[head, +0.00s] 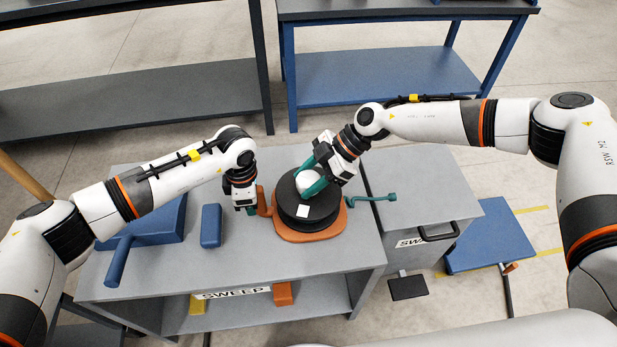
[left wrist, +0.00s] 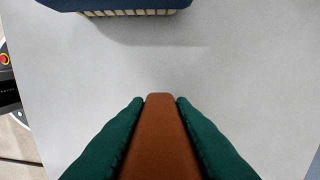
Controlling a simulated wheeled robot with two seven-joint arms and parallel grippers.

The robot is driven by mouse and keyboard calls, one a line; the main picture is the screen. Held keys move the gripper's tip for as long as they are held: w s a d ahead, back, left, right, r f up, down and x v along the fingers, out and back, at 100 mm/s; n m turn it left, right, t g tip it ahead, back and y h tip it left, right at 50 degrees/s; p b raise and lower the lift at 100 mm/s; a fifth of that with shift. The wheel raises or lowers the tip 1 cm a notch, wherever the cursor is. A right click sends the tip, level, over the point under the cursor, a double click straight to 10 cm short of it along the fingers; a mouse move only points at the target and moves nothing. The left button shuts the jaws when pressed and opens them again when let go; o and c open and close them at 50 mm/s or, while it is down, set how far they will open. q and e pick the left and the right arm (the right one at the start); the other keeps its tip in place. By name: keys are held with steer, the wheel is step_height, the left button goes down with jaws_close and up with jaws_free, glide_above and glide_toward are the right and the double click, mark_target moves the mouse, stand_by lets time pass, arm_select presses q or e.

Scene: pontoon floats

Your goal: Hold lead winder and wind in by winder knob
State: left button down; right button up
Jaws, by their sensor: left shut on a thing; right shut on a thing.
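The lead winder has a black drum (head: 300,217) on an orange base (head: 318,233) and sits on the grey bench top. A white winder knob (head: 307,181) stands on the drum. My right gripper (head: 311,182) is shut on the knob from above. My left gripper (head: 250,208) is shut on the winder's orange-brown handle (head: 265,202) at the drum's left side. In the left wrist view the handle (left wrist: 160,140) lies between the green fingers. A teal lead (head: 368,198) runs out from the winder's right side, over the bench.
A blue block-like thing (head: 211,226) and a larger blue pan with a handle (head: 150,228) lie left of the winder. A blue brush with pale bristles (left wrist: 118,8) shows in the left wrist view. A grey cabinet (head: 425,195) adjoins the bench (head: 330,258) on the right.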

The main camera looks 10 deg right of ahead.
steer(key=shift+n+g, duration=0.3)
steer(key=n+g, duration=0.1)
steer(key=n, duration=0.1)
steer(key=n+g+h, duration=0.1)
steer(key=n+g, duration=0.1)
steer(key=shift+n+h, duration=0.3)
steer(key=n+g+h, duration=0.2)
steer(key=n, duration=0.2)
steer(key=shift+n+g, duration=0.3)
steer(key=shift+g, duration=0.1)
steer(key=n+g+h, duration=0.1)
steer(key=n+h, duration=0.3)
steer(key=n, duration=0.1)
steer(key=shift+s+n+h, duration=0.1)
steer(key=shift+n+h, duration=1.6)
steer(key=shift+n, duration=0.3)
steer(key=o, duration=1)
